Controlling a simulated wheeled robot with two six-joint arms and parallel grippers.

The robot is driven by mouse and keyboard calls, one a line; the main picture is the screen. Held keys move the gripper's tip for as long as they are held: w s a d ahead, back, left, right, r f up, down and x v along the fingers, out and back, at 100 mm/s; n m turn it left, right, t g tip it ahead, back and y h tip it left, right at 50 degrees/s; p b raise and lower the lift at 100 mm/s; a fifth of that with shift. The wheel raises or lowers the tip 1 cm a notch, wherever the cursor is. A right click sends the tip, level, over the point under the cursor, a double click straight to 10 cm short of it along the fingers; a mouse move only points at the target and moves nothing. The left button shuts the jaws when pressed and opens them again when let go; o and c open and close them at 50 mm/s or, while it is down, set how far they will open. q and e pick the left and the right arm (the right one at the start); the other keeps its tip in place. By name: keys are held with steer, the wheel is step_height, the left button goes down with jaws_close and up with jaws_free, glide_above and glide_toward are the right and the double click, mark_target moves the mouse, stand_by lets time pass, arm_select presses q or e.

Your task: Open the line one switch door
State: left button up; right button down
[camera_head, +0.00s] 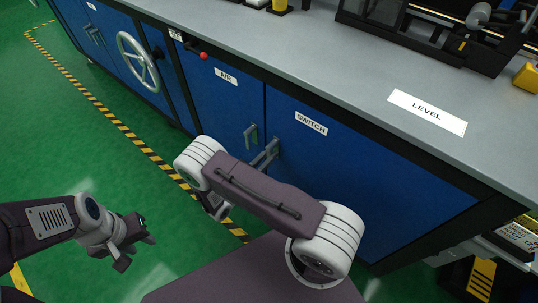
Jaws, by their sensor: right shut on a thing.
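The blue switch door (350,170), labelled SWITCH, is on the cabinet front at the centre right. It looks closed, flush with the cabinet face. Its grey handle (275,145) is at the door's left edge. My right gripper (267,156) is at this handle and shut on it, partly hidden behind my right arm. My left gripper (136,246) is at the lower left, over the green floor, with its fingers apart and empty. The lower part of the switch door is hidden by my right arm.
The AIR door (215,105) with its own handle (251,134) adjoins on the left. A handwheel (138,62) and a red knob (204,56) are further left. The grey worktop (330,60) carries a LEVEL label and machinery. Green floor with a striped line lies open at left.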

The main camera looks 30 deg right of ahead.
mark_target(287, 147)
stand_by(0.6)
steer(key=n+p, duration=0.1)
steer(key=s+n+p, duration=0.1)
steer(key=n+p, duration=0.1)
steer(key=n, duration=0.1)
steer(key=shift+s+d+r, duration=0.25)
steer(key=shift+d+r, duration=0.05)
steer(key=n, duration=0.1)
steer(key=s+n+p, duration=0.1)
steer(key=n, duration=0.1)
steer(key=r+n+p, duration=0.1)
steer(key=shift+s+d+n, duration=0.15)
steer(key=shift+d+n, duration=0.15)
steer(key=shift+n, duration=0.1)
steer(key=n, duration=0.1)
steer(key=n+p, duration=0.1)
steer(key=n, duration=0.1)
steer(key=s+r+n+p, duration=0.1)
steer(key=shift+d, duration=0.15)
steer(key=shift+s+d+r+n+p, duration=0.1)
steer(key=shift+r+n+p, duration=0.3)
steer(key=shift+n, duration=0.65)
steer(key=shift+r+n+p, duration=0.25)
steer(key=shift+n+p, duration=0.15)
steer(key=shift+n, duration=0.65)
